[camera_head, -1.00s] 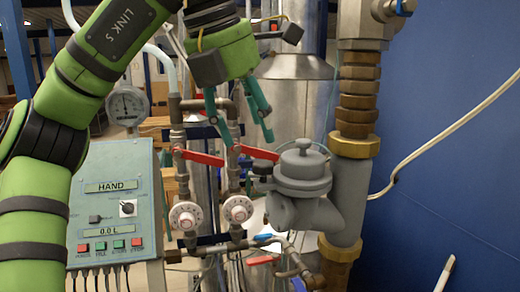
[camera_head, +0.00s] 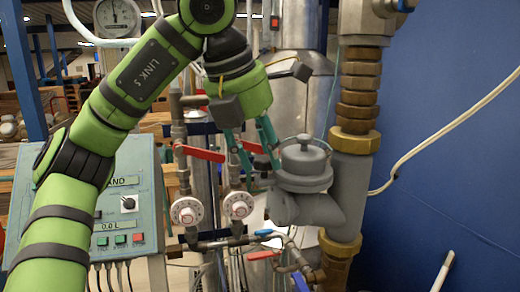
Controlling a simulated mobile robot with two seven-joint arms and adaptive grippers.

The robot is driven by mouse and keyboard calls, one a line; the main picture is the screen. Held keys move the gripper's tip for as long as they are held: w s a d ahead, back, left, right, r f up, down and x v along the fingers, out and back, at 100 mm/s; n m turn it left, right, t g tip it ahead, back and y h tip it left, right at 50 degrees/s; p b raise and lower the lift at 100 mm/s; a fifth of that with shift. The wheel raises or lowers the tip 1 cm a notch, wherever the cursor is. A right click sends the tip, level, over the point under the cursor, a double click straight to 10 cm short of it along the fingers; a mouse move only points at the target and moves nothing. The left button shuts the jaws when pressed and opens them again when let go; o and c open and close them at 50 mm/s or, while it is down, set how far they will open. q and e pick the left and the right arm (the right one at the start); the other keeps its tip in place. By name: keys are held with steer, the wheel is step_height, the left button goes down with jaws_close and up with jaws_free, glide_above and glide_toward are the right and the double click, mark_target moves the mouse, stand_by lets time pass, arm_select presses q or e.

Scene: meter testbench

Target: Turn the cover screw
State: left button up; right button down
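The grey meter (camera_head: 305,205) stands at centre right on the brass pipe, with a round cover (camera_head: 303,168) and a knob on top. I cannot make out the cover screw clearly; a small dark part at the cover's left edge is partly hidden by my fingers. My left gripper (camera_head: 262,169) points down just left of the cover. Its two teal fingers are apart, with nothing clearly held between them. I cannot tell whether the right finger touches the cover. My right gripper is not in view.
Red-handled valves (camera_head: 200,153) and two white dials (camera_head: 187,211) are on pipes left of the meter. A control box (camera_head: 125,210) stands further left, partly behind my arm. The thick brass pipe (camera_head: 355,115) and blue wall (camera_head: 450,110) bound the right.

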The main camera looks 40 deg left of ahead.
arm_select(q)
steer(key=c, duration=0.4)
steer(key=shift+w+a+m+g+h, duration=0.1)
steer(key=shift+m+g+h, duration=0.3)
steer(key=shift+m, duration=0.9)
steer(key=shift+a+m+g+h, duration=0.1)
steer(key=shift+m+h, duration=0.5)
steer(key=shift+m, duration=0.7)
steer(key=m, duration=0.2)
steer(key=m+g+h, duration=0.1)
steer(key=m, duration=0.2)
steer(key=shift+w+a+g, duration=0.15)
steer(key=shift+g, duration=0.15)
steer(key=m, duration=0.2)
steer(key=m+g, duration=0.1)
steer(key=m, duration=0.1)
steer(key=m+g, duration=0.1)
steer(key=m, duration=0.1)
steer(key=shift+w+m+h, duration=0.3)
steer(key=shift+w+m+g, duration=0.15)
steer(key=shift+m+g, duration=0.95)
steer(key=shift+m, duration=1.2)
steer(key=shift+f, duration=0.1)
steer(key=o, duration=1.1)
steer(key=shift+o, duration=0.2)
